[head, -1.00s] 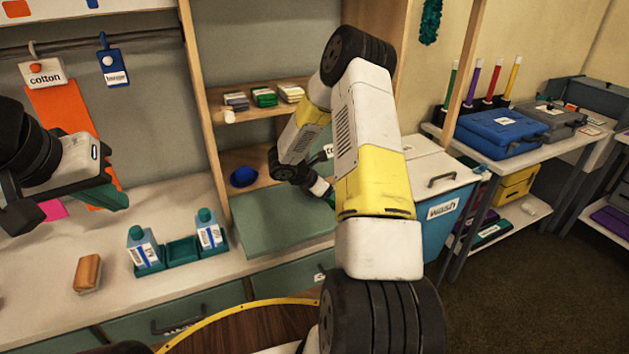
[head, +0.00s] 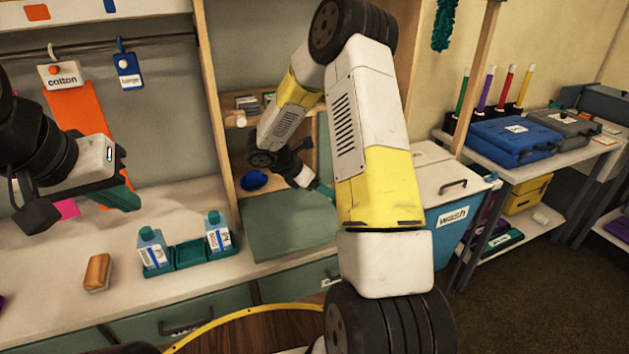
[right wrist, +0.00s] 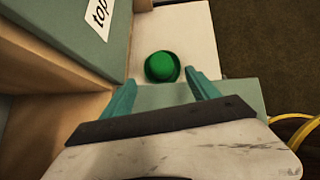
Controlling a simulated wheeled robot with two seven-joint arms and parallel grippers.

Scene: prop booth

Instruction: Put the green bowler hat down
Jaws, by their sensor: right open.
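The green bowler hat (right wrist: 162,66) shows in the right wrist view, on or over a white surface, just beyond and between my right fingertips. My right gripper (right wrist: 160,78) is open, its two teal fingers apart on either side of the hat's near edge. I cannot tell whether either finger touches it. In the head view the hat is hidden behind my right arm. My left gripper (head: 118,194) is over the counter at the left, and no object shows in it. Its jaw opening is unclear.
A blue hat (head: 254,180) sits on a wooden shelf. Two bottles stand in a teal tray (head: 190,255) on the counter, with a brush (head: 97,272) nearby. A blue wash bin (head: 460,235) stands right of my right arm. A panel labelled "top" (right wrist: 65,25) is close to my right gripper.

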